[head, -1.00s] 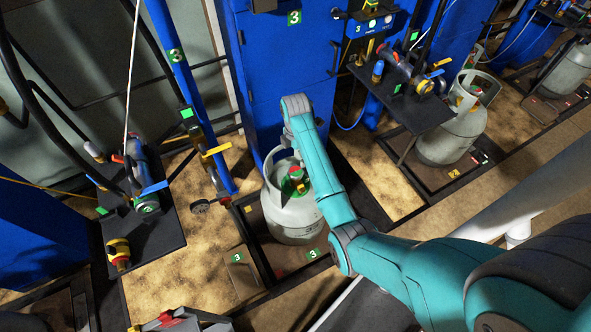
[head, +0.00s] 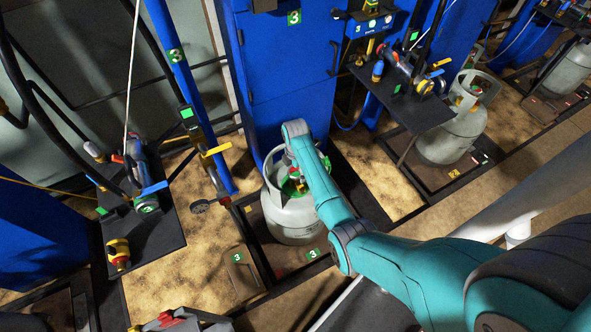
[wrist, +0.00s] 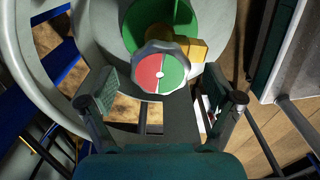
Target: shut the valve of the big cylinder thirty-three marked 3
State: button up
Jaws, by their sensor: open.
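The big cylinder (head: 290,218) is grey and stands upright on the low platform marked 3, in front of the blue cabinet. Its valve knob (wrist: 159,74) has a red and green face with a white centre and a grey scalloped rim; in the wrist view it lies just ahead of the fingertips. A brass outlet (wrist: 194,49) sticks out beside the knob. My gripper (wrist: 162,103) is open, with one finger on each side below the knob, not closed on it. In the head view my arm covers part of the valve and most of the gripper.
A green number 3 label (head: 313,253) is on the platform by the cylinder. The blue cabinet (head: 285,85) rises close behind. A black shelf with hose fittings (head: 150,235) stands to the left.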

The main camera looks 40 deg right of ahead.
jog(key=shift+c, duration=0.2)
jog(key=c, duration=1.1)
